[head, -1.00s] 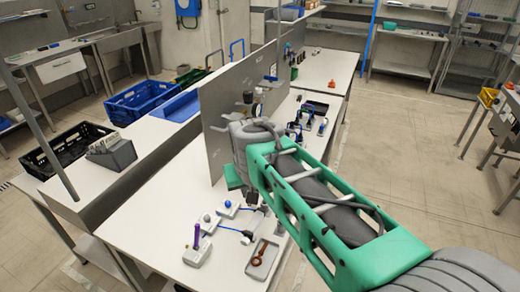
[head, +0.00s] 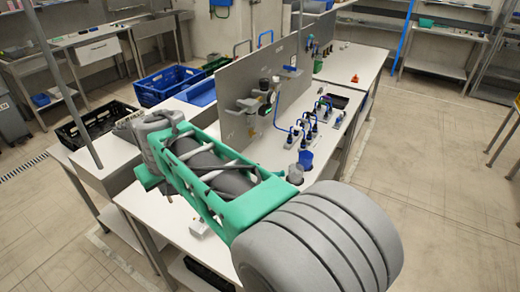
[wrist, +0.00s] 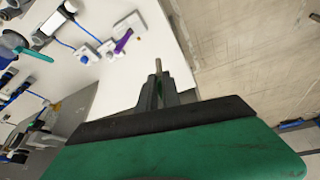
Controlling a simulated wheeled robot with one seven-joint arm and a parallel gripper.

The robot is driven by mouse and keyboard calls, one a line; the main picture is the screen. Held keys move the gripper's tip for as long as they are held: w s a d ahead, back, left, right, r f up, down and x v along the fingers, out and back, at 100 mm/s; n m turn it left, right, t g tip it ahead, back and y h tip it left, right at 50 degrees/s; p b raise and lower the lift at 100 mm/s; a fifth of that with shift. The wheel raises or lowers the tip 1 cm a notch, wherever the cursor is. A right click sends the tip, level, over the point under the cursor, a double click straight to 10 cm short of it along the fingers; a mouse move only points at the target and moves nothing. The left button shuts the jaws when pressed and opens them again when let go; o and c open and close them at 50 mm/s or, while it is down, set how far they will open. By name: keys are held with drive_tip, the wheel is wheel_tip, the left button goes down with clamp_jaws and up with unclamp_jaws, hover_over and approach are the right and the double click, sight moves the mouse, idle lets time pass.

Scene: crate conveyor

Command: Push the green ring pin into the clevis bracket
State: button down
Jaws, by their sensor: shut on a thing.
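My gripper (wrist: 158,82) is in the lower middle of the wrist view, its two dark fingers close together. They are shut on a slim grey-brown pin (wrist: 158,66), whose tip sticks out beyond them. No green ring can be made out on it. The pin is over or beside the edge of the white bench (wrist: 150,58), near the pale floor; its height is unclear. In the head view my arm hides the fingers and the pin. I cannot make out the clevis bracket for certain in either view.
A purple item (wrist: 123,42) stands by small white blocks (wrist: 88,52) with blue cables on the bench. A grey upright panel (head: 237,125) divides the bench in the head view. A blue crate (head: 166,85) is behind.

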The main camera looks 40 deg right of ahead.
drive_tip(key=w+d+p, duration=0.1)
drive_tip(key=w+d, duration=0.2)
drive_tip(key=d, duration=0.6)
drive_tip(key=s+d+f+n+y+p, duration=0.15)
drive_tip(key=s+d, duration=0.25)
drive_tip(key=d, duration=1)
drive_tip(key=s+d+f+n+p, duration=0.1)
drive_tip(key=s+d+f+n, duration=0.2)
drive_tip(key=d, duration=1.1)
drive_tip(key=shift+m, duration=0.75)
drive_tip(key=f+b, duration=0.1)
drive_tip(key=f, duration=0.2)
drive_tip(key=f+b, duration=0.2)
drive_tip(key=f, duration=0.1)
drive_tip(key=s+f+b, duration=0.1)
drive_tip(key=f, duration=0.2)
drive_tip(key=shift+a+b, duration=0.2)
drive_tip(key=shift+b, duration=0.2)
drive_tip(key=shift+s+f+b, duration=0.1)
drive_tip(key=shift+f+b, duration=0.05)
drive_tip(key=shift+b, duration=0.2)
drive_tip(key=shift+f+b, duration=0.9)
drive_tip(key=shift+f, duration=0.05)
drive_tip(key=shift+f+b, duration=0.3)
drive_tip(key=shift+f, duration=0.05)
